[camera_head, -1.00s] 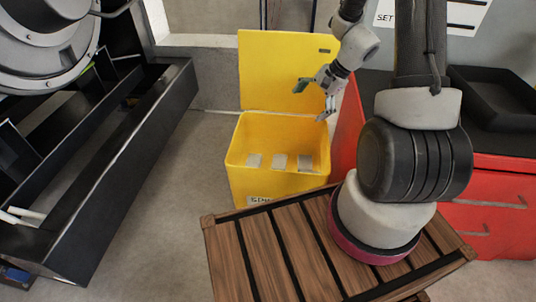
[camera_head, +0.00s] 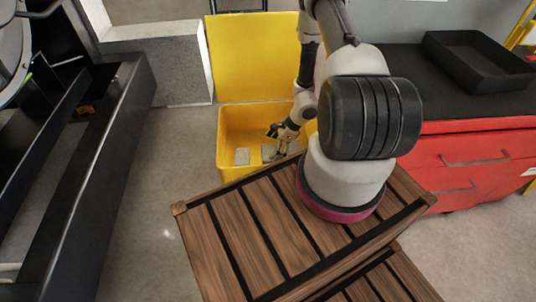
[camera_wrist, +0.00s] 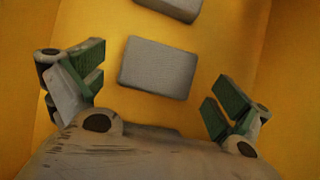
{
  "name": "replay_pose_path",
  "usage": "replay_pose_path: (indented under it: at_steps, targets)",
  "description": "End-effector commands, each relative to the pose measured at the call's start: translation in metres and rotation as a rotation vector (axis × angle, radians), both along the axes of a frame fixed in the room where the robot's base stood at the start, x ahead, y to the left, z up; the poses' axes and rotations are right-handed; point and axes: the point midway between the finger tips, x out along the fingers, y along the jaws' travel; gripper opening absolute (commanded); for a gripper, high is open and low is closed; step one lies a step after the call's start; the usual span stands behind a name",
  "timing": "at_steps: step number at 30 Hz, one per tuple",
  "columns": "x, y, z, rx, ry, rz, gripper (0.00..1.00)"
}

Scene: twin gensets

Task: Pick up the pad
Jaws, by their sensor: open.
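Grey rectangular pads lie flat on the floor of the yellow bin (camera_head: 228,125). In the head view one pad (camera_head: 242,156) shows at the bin's left, and another (camera_head: 270,152) sits close to my gripper (camera_head: 282,132). In the wrist view a pad (camera_wrist: 158,68) lies ahead of and between the green-padded fingers of my gripper (camera_wrist: 160,88), touching neither. A second pad (camera_wrist: 172,6) is cut off at the top edge. My gripper is open and empty, pointing down inside the bin. The bin's right part is hidden by my arm.
The bin's yellow lid (camera_head: 245,55) stands open behind it. A red cabinet (camera_head: 470,165) with a black tray (camera_head: 480,60) on top stands at the right. A black steel frame (camera_head: 95,170) runs along the left. Bare floor (camera_head: 150,220) lies between frame and bin.

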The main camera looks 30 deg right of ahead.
Motion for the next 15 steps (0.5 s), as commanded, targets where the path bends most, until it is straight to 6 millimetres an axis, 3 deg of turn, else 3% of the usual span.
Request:
replay_pose_path:
  at_steps: [7, 15]
  targets:
    - [0.006, 0.015, -0.032, 0.0, 0.0, 0.001, 1.0]
    - [0.007, 0.017, -0.036, -0.001, 0.0, 0.001, 1.0]
